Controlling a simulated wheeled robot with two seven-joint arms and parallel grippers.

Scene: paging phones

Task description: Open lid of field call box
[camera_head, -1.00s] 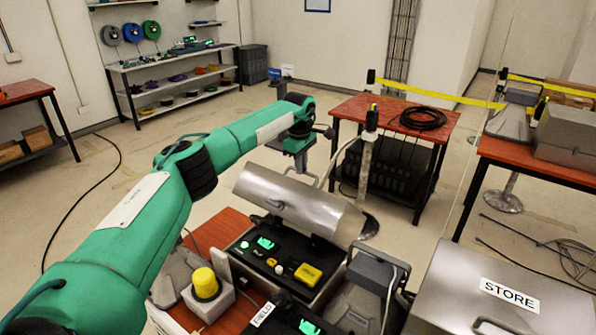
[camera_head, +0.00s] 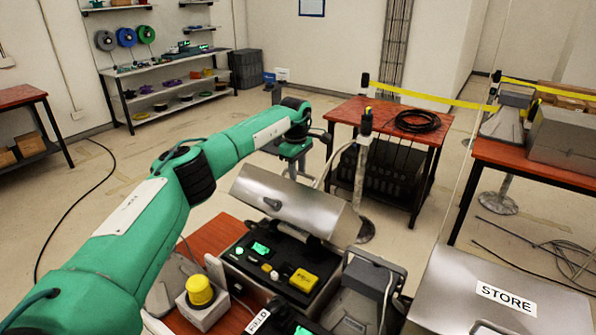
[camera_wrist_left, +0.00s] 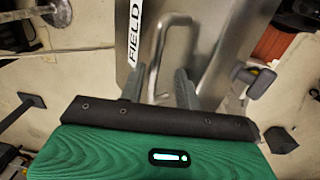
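The field call box (camera_head: 322,302) stands open at the lower middle of the head view. Its silver lid (camera_head: 310,208) is raised and tilted back, baring a black panel with a green screen and a yellow block. In the left wrist view, the lid's outer face (camera_wrist_left: 225,45) carries a FIELD label (camera_wrist_left: 135,35) and a bent metal handle (camera_wrist_left: 172,48). My left gripper (camera_wrist_left: 160,88) has its fingers apart, one on each side of the handle. Contact cannot be told. In the head view its fingertips are hidden behind the lid.
A closed silver STORE box (camera_head: 455,285) stands at the lower right. A yellow button on a pale block (camera_head: 200,291) sits left of the open box. A red table (camera_head: 350,108) with a coiled cable (camera_head: 418,121) stands behind. Open floor lies between the tables.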

